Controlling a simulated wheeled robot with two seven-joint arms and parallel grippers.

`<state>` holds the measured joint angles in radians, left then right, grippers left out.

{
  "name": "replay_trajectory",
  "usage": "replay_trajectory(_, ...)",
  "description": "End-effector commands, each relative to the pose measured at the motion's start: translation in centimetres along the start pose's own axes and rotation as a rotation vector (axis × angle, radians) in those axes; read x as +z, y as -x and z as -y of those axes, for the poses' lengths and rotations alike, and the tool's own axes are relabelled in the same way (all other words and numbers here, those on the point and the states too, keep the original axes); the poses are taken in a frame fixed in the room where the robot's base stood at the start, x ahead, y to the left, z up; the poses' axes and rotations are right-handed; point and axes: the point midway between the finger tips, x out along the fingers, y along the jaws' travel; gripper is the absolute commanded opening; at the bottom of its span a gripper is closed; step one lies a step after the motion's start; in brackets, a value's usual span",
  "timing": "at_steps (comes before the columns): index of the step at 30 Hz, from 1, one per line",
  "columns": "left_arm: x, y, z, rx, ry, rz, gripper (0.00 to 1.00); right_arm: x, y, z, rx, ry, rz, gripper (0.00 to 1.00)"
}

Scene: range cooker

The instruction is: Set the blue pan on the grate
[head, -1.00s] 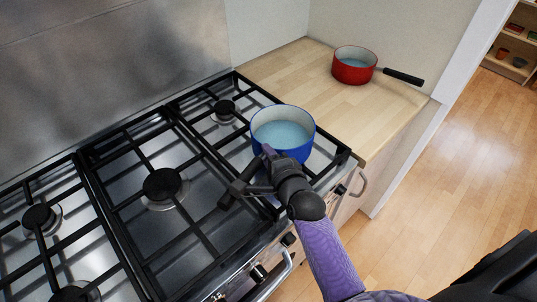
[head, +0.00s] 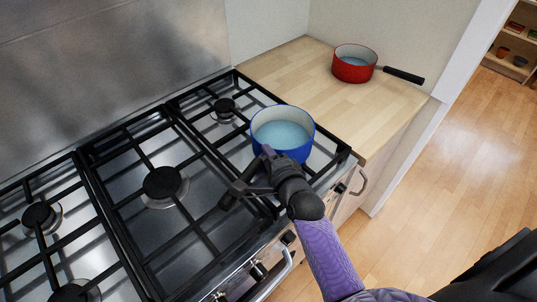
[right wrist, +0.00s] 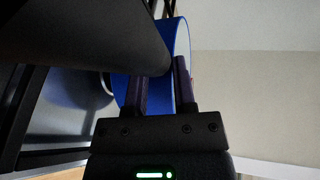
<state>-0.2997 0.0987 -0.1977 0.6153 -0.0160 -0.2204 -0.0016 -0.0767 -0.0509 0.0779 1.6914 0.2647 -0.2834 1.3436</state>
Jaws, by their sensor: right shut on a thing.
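The blue pan (head: 282,133), with a white rim and pale blue inside, is upright over the front right part of the black grate (head: 205,145) in the head view. I cannot tell whether its base touches the bars. My right gripper (head: 268,160) is at the pan's near side, shut on the pan; the arm partly hides the grip. A black handle points to the lower left. In the right wrist view, the blue pan wall (right wrist: 182,45) shows behind the fingers (right wrist: 161,85), with a thick dark bar across the upper left. My left gripper is not in view.
A red pan (head: 354,66) stands on the wooden counter (head: 290,75) at the back right, its handle pointing right. The middle burner (head: 163,183) and left grates are empty. Knobs and a rail line the cooker's front edge.

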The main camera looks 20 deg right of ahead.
Motion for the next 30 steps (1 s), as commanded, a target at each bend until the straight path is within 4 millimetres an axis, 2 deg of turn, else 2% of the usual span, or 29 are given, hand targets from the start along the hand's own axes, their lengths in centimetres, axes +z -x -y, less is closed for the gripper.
replay_trajectory(5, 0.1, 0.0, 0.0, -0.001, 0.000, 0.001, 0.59, 0.0, 0.0, 0.0, 0.000, 0.001, 0.000, 0.00)
replay_trajectory(6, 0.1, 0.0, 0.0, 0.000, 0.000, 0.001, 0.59, 0.0, 0.0, 0.0, 0.000, 0.001, 0.000, 0.39)
replay_trajectory(11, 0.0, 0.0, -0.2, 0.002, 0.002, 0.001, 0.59, 0.0, 0.0, -0.1, 0.001, 0.000, 0.000, 0.73)
replay_trajectory(20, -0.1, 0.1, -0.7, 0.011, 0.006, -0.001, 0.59, 0.0, 0.4, -0.2, 0.008, -0.002, 0.000, 0.74)
replay_trajectory(23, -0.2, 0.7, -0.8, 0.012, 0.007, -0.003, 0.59, 0.0, 1.9, -0.1, 0.008, -0.001, 0.000, 0.74)
replay_trajectory(30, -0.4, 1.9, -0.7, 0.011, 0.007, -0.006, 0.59, 0.0, 7.3, 0.0, 0.007, -0.001, 0.000, 0.74)
